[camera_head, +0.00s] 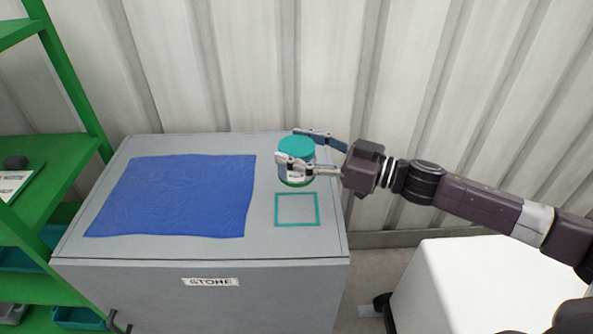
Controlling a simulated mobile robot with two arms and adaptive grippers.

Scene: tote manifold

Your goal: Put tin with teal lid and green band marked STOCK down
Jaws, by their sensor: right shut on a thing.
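The tin (297,148) has a teal lid and a green band near its base; its marking is too small to read. My right gripper (297,149) is shut around the tin's sides from the right and holds it upright. The tin is over the back right part of the grey cabinet top (262,250), behind a teal square outline (297,224). I cannot tell whether its base touches the top. My left gripper is not in view.
A blue cloth (175,197) lies flat on the left part of the cabinet top. The cabinet front has a label (211,282). A green shelf rack (85,100) stands at the left, a corrugated wall (230,65) behind. The teal outline is empty.

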